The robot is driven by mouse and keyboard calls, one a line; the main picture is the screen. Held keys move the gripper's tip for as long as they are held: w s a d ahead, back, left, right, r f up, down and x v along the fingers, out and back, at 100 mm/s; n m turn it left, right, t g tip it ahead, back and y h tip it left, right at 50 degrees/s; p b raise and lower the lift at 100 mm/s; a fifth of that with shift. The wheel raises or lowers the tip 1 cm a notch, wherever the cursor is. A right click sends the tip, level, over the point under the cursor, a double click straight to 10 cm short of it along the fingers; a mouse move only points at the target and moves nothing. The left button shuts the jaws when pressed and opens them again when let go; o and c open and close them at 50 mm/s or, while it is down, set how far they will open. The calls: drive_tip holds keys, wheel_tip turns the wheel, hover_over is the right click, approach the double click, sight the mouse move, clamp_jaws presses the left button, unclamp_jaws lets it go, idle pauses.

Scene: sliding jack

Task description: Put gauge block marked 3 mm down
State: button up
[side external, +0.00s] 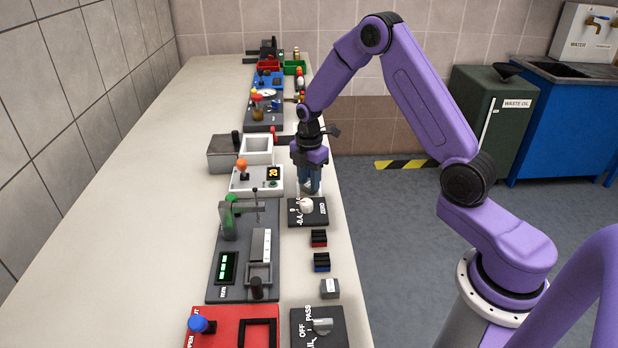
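I cannot make out a marking that reads 3 mm on any block. A small grey block (330,288) with a pale label lies on the right of the bench; its label is too small to read. My gripper (309,190) points down over the bench's right edge, just behind a dark plate with a white knob (306,205). Its fingers are small and partly hidden, and I cannot tell whether anything is between them. A dark measuring station (213,290) with a green display, a post and a pale grey stepped bar (261,245) stands left of the grey block.
Two small dark blocks, one with red (318,238) and one with blue (321,262), lie in front of the knob plate. A red panel (200,325) and a dial plate (318,328) are nearest. The bench's left side is clear.

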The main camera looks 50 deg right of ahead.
sight(309, 183)
drive_tip(key=o, duration=0.4)
drive_tip(key=shift+c, duration=0.2)
drive_tip(key=shift+r, duration=0.15)
wheel_tip(309, 183, up, 11)
drive_tip(key=s+a+r+m, duration=0.1)
drive_tip(key=s+a+r, duration=0.2)
drive_tip(key=s+a, duration=0.3)
drive_tip(key=s+a+r+m, duration=0.1)
drive_tip(key=s+a+r, duration=0.1)
drive_tip(key=s+a, duration=0.6)
drive_tip(key=s+d+f+m, duration=0.1)
drive_tip(key=s+d+m, duration=0.1)
drive_tip(key=s, duration=1.9)
drive_tip(key=shift+m, duration=0.7)
